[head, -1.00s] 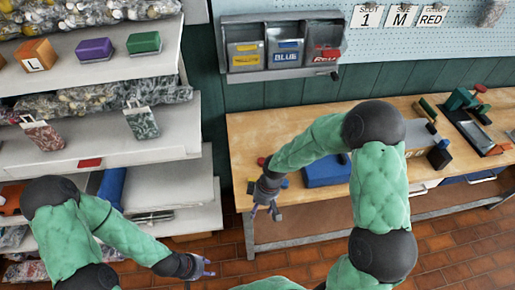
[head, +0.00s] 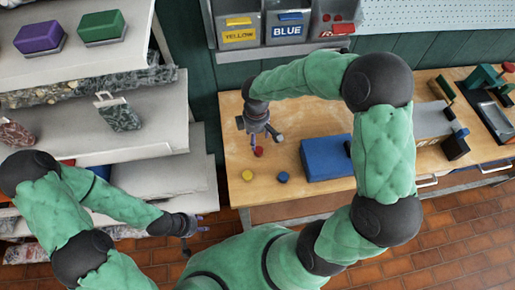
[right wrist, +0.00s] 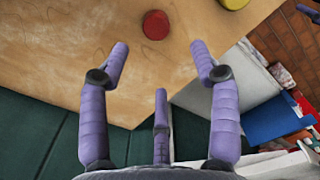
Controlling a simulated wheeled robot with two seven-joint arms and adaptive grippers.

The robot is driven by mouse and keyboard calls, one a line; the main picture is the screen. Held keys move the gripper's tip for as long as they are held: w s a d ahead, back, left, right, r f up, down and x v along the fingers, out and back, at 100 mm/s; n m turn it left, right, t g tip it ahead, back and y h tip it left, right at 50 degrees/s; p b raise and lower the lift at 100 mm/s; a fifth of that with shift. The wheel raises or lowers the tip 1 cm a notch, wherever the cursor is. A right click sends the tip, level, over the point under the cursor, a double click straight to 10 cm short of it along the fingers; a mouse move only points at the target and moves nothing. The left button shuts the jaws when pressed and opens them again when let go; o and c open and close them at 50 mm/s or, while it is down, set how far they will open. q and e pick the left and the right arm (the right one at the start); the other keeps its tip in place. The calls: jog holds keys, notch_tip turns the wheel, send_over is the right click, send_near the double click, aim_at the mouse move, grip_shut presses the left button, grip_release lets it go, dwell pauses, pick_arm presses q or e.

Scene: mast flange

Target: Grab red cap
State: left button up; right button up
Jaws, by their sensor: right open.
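The red cap (head: 258,152) lies on the wooden workbench, near its left end. It also shows in the right wrist view (right wrist: 156,25), just beyond the fingertips. My right gripper (head: 260,140) is above the bench close to the red cap. In the right wrist view its purple fingers (right wrist: 160,58) are spread apart with nothing between them, and the cap is not held. My left gripper (head: 194,230) is low in front of the shelf, away from the bench; its finger opening is too small to judge.
A yellow cap (head: 247,175) and a blue cap (head: 283,177) lie close to the red cap. A blue box (head: 327,160) stands to their right. Labelled bins for yellow (head: 239,35) and blue (head: 287,31) hang on the back wall. A loaded shelf (head: 160,140) stands left.

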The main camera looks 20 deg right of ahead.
send_over(258, 150)
jog(key=f, duration=0.4)
jog(key=shift+w+a+f+b, duration=0.2)
jog(key=shift+b, duration=0.2)
jog(key=f+b, duration=0.1)
jog(key=f, duration=0.4)
jog(key=shift+d, duration=0.2)
jog(key=shift+s, duration=0.1)
jog(key=c, duration=1)
